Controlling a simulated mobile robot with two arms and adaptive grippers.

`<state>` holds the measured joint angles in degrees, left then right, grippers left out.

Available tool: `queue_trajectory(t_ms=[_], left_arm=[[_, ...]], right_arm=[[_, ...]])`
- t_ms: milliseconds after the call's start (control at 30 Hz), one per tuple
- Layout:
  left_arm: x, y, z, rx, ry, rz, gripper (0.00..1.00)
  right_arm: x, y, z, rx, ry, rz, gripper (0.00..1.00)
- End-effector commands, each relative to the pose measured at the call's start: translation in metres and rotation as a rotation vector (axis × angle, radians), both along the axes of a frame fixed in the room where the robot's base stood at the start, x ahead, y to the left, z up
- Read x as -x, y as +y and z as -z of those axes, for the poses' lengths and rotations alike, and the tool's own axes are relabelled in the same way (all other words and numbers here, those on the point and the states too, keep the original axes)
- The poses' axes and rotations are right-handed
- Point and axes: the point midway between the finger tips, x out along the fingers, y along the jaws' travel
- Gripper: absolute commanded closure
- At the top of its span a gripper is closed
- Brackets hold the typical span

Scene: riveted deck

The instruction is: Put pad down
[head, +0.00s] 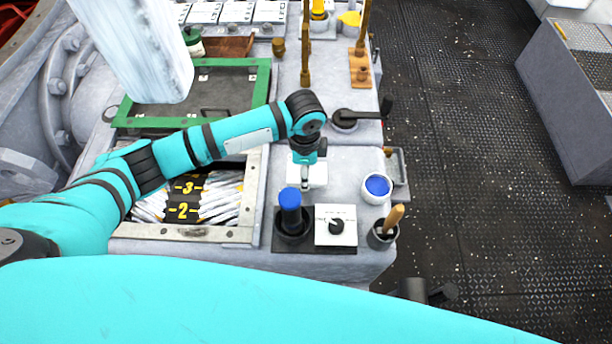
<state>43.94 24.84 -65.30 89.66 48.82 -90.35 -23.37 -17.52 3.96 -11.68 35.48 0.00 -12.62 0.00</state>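My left arm reaches in from the left, and my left gripper (308,170) points down over the grey console top. A small white block, which looks like the pad (319,178), sits at its fingertips; the gripper appears shut on it. The fingers are small and partly hidden, and I cannot tell whether the pad touches the surface below. My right gripper is not in view; a large teal link of mine fills the bottom.
Near the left gripper stand a blue-topped handle (290,200), a white knob panel (336,238), a blue-filled cup (377,187) and a wooden-handled tool in a dark cup (394,218). A black lever (362,115) and a green-framed panel (190,110) lie behind. Dark deck (450,110) is open at right.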

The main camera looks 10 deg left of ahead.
Motion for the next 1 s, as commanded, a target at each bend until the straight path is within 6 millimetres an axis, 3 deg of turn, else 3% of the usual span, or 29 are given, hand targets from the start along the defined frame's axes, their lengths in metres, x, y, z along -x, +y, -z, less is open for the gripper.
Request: queue_trajectory(t_ms=[200,567,600,767,1000], left_arm=[[0.001,0.000,0.030,-0.001,0.003,-0.001,0.65],[0.001,0.000,0.036,-0.001,0.001,-0.001,0.65],[0.001,0.000,0.037,-0.001,0.001,-0.001,0.38],[0.001,0.000,0.036,-0.001,0.001,-0.001,0.17],[0.001,0.000,0.036,-0.001,0.001,-0.001,0.16]], right_arm=[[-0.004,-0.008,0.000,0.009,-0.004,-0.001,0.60],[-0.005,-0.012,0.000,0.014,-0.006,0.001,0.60],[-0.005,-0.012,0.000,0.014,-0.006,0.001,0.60],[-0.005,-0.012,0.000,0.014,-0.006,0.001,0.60],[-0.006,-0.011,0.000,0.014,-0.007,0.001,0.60]])
